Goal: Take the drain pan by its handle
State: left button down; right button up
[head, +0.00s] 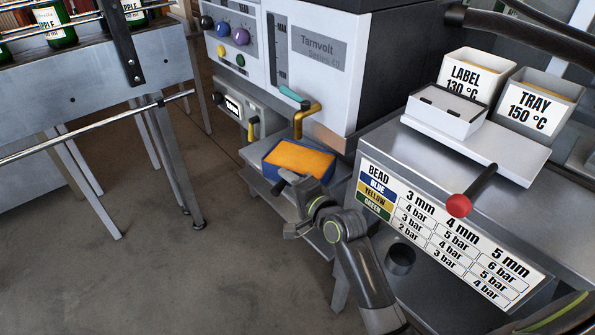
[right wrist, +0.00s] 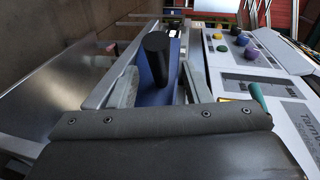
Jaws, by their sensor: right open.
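The drain pan (head: 270,168) is blue with an orange inside and stands on a low shelf under a brass spout. Its dark handle (head: 279,187) sticks out at the front. My right gripper (head: 296,204) is open close to the handle in the head view. In the right wrist view the black handle (right wrist: 158,62) stands between the two spread fingers, with a gap on each side. The blue pan side (right wrist: 152,96) shows behind it there. Part of the pan is hidden by my gripper. My left gripper is not in view.
The white Tarnvolt machine (head: 318,70) with the brass spout (head: 306,120) rises behind the pan. A steel cabinet with a bead chart (head: 440,235) and a red-knobbed lever (head: 459,205) stands at right. A bottle conveyor (head: 95,80) is at left. The floor between is clear.

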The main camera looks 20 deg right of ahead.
grip_shut()
jog(key=shift+r, duration=0.1)
dwell(0.4)
